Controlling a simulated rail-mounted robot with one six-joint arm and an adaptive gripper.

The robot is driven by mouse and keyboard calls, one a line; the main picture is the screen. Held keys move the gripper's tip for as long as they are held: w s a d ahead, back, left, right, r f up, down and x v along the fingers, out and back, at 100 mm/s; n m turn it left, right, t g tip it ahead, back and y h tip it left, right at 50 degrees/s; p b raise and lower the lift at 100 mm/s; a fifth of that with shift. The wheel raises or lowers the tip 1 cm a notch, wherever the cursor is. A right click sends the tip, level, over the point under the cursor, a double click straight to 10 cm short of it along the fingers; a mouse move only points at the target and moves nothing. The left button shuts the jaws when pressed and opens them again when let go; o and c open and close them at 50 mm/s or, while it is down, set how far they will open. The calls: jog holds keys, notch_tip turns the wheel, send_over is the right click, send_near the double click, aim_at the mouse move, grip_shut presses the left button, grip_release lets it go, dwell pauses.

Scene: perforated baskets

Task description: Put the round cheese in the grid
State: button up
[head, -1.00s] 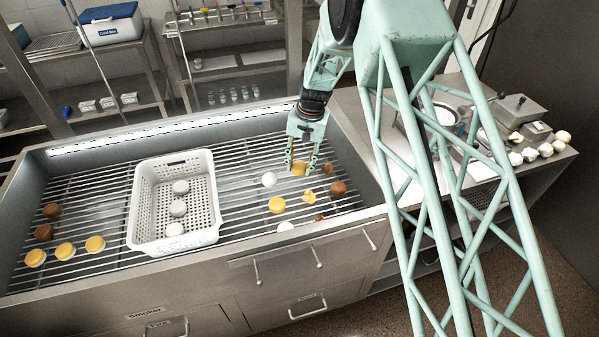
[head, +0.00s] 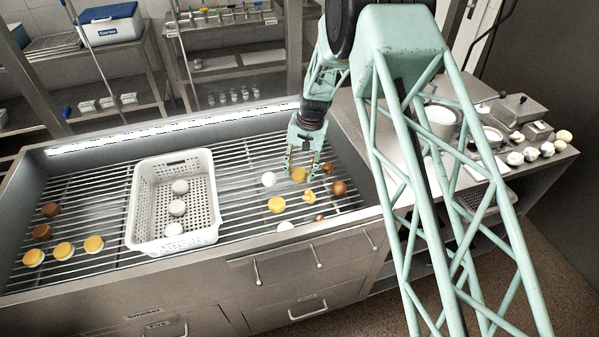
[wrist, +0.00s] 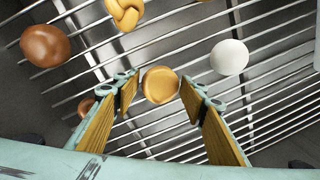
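A yellow round cheese (head: 299,175) lies on the metal bar grid (head: 245,207), to the right of the basket. My gripper (head: 302,172) is low over it, pointing down, with a finger on each side. In the wrist view the same cheese (wrist: 160,85) sits between the tips of my open gripper (wrist: 160,93), with gaps visible on both sides. A white perforated basket (head: 143,216) stands on the grid and holds white round cheeses (head: 177,207) in a row. Another yellow round cheese (head: 277,205) lies nearer the front edge.
A white ball (head: 269,180), a knotted yellow piece (head: 309,196) and a brown ball (head: 338,187) lie close around my gripper. Several yellow and brown pieces (head: 63,250) lie left of the basket. Raised metal walls (head: 110,275) edge the grid.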

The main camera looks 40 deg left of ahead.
aim_at(304, 173)
jog(key=shift+o, duration=0.9)
jog(key=shift+r, duration=0.2)
jog(key=shift+r, duration=0.2)
notch_tip(304, 173, up, 11)
jog(key=d+p, duration=0.1)
jog(key=shift+w+d+r, duration=0.2)
jog(key=shift+w+d, duration=0.05)
jog(key=shift+w, duration=0.1)
dwell(0.3)
